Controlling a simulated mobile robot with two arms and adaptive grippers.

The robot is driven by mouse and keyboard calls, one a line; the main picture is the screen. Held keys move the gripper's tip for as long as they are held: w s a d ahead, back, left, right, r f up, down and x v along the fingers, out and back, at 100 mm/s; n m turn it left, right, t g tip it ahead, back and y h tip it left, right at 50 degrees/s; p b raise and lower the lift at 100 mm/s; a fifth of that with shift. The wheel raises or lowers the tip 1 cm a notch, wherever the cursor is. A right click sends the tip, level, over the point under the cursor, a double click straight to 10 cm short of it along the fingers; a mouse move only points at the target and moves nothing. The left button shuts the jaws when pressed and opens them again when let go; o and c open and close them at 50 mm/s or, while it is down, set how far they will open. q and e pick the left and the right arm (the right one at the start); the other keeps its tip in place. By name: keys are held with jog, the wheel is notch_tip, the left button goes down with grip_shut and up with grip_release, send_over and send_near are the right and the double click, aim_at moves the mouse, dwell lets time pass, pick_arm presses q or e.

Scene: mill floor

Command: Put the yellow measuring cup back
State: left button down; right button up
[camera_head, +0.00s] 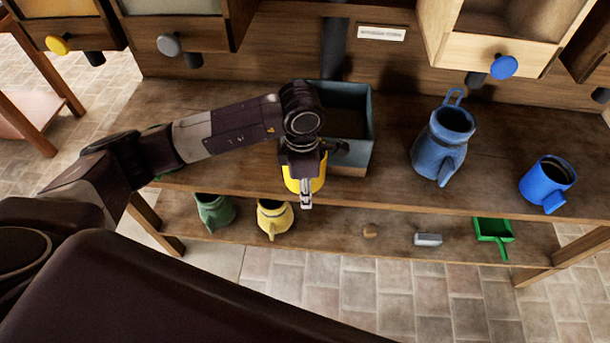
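A yellow cup (318,183) shows behind my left gripper at the front edge of the upper shelf, beside a grey-blue box. The gripper and wrist hide most of it, including any handle. My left gripper (306,201) points down right in front of the cup. Its fingers look close together, but I cannot tell whether they are closed on the cup's handle. I also cannot tell whether the cup rests on the shelf. A blue cup (546,182) with its handle toward me stands at the right on the same shelf. My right gripper is not in view.
The open grey-blue box (362,148) stands behind the gripper. A blue jug (441,148) stands to its right. The lower shelf holds a green jug (213,214), a pale yellow jug (272,219) and a green scoop (493,232). Hoppers with coloured knobs overhang the back.

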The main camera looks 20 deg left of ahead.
pick_arm(q)
notch_tip(320, 180, down, 5)
jog(key=s+n, duration=0.2)
jog(key=n, duration=0.5)
jog(key=w+a+b, duration=0.1)
jog(key=w+a, duration=0.1)
jog(key=a, duration=0.2)
jog(key=w+a+f+b, duration=0.1)
jog(key=w+a, duration=0.2)
jog(key=a, duration=0.2)
jog(key=w+a+f+b, duration=0.1)
jog(key=w+a, duration=0.2)
jog(key=a, duration=0.1)
jog(key=shift+a+f+b, duration=0.1)
jog(key=shift+a+b, duration=0.15)
jog(key=shift+b, duration=0.1)
jog(key=shift+w+a+f, duration=0.2)
jog(key=shift+f+b, duration=0.6)
jog(key=shift+b, duration=0.2)
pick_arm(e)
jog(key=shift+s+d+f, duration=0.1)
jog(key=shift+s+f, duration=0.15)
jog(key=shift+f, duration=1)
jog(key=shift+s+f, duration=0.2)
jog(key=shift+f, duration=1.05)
pick_arm(q)
jog(key=c, duration=1.3)
grip_release()
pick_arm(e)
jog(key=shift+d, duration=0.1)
